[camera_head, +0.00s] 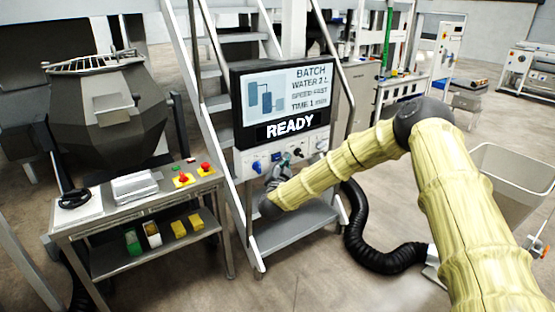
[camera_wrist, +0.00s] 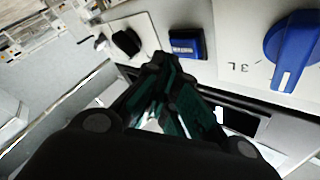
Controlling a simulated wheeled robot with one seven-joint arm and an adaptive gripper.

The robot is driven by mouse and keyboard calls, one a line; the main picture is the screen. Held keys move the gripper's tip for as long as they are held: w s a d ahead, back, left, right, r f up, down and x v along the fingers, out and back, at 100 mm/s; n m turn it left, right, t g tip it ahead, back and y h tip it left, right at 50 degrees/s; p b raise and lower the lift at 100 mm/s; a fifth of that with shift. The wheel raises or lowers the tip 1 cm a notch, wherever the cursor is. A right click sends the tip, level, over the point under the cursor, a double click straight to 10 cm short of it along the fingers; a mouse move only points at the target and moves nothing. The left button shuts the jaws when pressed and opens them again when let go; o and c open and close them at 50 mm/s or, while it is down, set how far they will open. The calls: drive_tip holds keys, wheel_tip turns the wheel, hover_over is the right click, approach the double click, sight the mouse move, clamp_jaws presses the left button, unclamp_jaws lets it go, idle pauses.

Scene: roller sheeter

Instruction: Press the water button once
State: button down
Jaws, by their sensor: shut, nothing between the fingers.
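The water button is a square blue button (camera_wrist: 187,44) on the light control panel, seen in the wrist view between a large blue knob (camera_wrist: 292,45) marked "3L" and a black knob (camera_wrist: 127,40). My gripper (camera_wrist: 166,64) is shut and empty, its dark green fingertips just beside and below the button in the picture. Whether they touch the panel cannot be told. In the head view my gripper (camera_head: 284,160) is in front of the panel, right of the blue knob (camera_head: 257,167), and largely hides the button.
The screen (camera_head: 287,101) above the panel reads BATCH, WATER 2 L, SPEED FAST, TIME 1 min and READY. Metal stairs (camera_head: 215,88) stand behind it. A side table (camera_head: 135,212) with red buttons is at left. A black hose (camera_head: 375,240) lies on the floor at right.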

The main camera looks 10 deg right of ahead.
drive_tip(key=shift+w, duration=0.2)
idle(0.4)
drive_tip(key=shift+w+a+b, duration=0.15)
drive_tip(key=shift+w+b, duration=0.05)
drive_tip(key=shift+b, duration=0.15)
drive_tip(key=shift+w+a, duration=0.15)
drive_tip(key=shift+w, duration=0.3)
idle(0.8)
drive_tip(key=shift+s, duration=0.15)
idle(0.3)
drive_tip(key=shift+s+d, duration=0.3)
drive_tip(key=shift+s, duration=0.4)
drive_tip(key=shift+s, duration=0.1)
drive_tip(key=s, duration=0.1)
drive_tip(key=s+d, duration=0.1)
drive_tip(key=s, duration=0.2)
drive_tip(key=shift+s+d, duration=0.25)
drive_tip(key=shift+d, duration=0.1)
idle(0.6)
